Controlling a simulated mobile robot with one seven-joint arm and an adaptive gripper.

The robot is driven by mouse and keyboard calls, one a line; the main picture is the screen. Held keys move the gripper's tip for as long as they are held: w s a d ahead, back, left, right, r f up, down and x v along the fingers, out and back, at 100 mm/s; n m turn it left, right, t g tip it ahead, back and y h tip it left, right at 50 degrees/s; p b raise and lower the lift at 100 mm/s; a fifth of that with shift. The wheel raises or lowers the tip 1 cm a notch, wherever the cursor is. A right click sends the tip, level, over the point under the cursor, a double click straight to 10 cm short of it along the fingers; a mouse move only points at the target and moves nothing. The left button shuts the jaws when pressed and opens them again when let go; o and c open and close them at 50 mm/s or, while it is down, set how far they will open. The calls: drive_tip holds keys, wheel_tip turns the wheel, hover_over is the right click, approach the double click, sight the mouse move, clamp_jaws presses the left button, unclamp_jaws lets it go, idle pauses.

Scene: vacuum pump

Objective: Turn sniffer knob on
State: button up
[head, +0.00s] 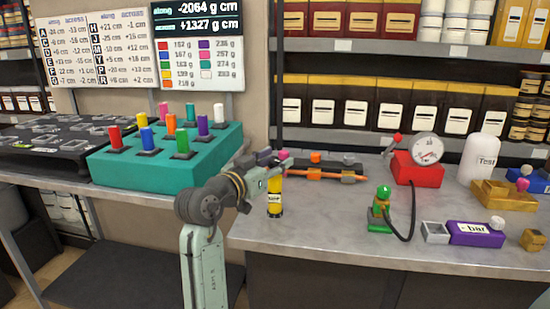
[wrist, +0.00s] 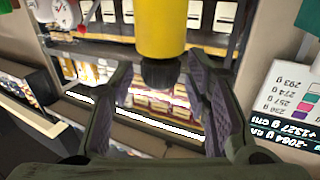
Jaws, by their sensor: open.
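A yellow cylinder with a white label (head: 275,193) and a black lower end is at the table's front left edge in the head view. My gripper (head: 272,162) is at its upper end, coming from the left. In the wrist view the yellow cylinder (wrist: 160,28) with a black end (wrist: 160,72) is between the fingers of my open gripper (wrist: 157,85), with gaps on both sides. A green device (head: 381,212) with a black hose stands to the right, and the hose runs towards a red gauge box (head: 417,170). I cannot tell which part is the sniffer knob.
An orange rod (head: 328,175) lies behind the gripper. A white bottle (head: 480,157), a purple block (head: 475,233) and a grey open box (head: 435,232) stand at right. A teal block with coloured pegs (head: 105,172) is at left. Bare tabletop (head: 320,230) lies in front.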

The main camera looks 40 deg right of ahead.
drive_tip(key=shift+w+d, duration=0.1)
drive_tip(key=shift+d, duration=0.05)
drive_tip(key=shift+c, duration=0.3)
clamp_jaws()
